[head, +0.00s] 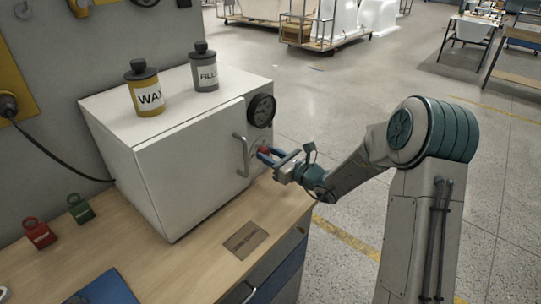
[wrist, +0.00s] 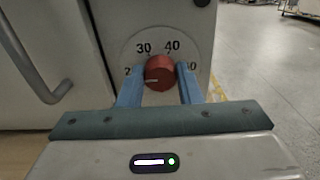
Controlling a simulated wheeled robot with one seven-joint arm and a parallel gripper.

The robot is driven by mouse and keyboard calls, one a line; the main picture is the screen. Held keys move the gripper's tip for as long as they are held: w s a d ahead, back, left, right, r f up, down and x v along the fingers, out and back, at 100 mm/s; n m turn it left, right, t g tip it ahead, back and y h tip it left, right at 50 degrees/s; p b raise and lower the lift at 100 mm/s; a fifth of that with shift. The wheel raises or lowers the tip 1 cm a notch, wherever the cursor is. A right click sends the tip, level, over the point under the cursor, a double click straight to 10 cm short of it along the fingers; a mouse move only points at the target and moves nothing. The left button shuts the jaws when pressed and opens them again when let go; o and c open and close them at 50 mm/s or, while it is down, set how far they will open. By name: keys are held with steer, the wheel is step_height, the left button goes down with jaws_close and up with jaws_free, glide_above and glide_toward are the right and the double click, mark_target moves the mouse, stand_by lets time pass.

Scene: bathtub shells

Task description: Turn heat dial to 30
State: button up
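The heat dial (wrist: 160,72) is a red round knob on a pale plate with printed numbers on the white oven's front. In the wrist view, 30 and 40 show above it. The numbers at its left and right are partly hidden by my fingers. A pale mark on the knob lies at its lower left, pointing left. My gripper (wrist: 160,80) has one blue finger on each side of the knob, seemingly closed on it. In the head view my gripper (head: 268,154) reaches the oven's front from the right, and a little of the red knob (head: 264,150) shows.
The white oven (head: 190,165) stands on a wooden bench (head: 190,262). Its door handle (head: 241,155) is left of the dial, and a black gauge (head: 261,110) is above. WAX (head: 148,92) and FILLER (head: 204,70) cans stand on top. Open floor lies right.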

steer(key=shift+c, duration=1.2)
steer(key=m+p, duration=0.2)
steer(key=m, duration=0.1)
steer(key=m+p, duration=0.2)
steer(key=m, duration=0.1)
steer(key=shift+d+r+m+p, duration=0.1)
steer(key=shift+m+p, duration=0.2)
steer(key=shift+p, duration=0.1)
steer(key=m+p, duration=0.3)
steer(key=m, duration=0.1)
steer(key=shift+f+m+p, duration=0.25)
steer(key=shift+m+p, duration=0.3)
steer(key=shift+m, duration=0.05)
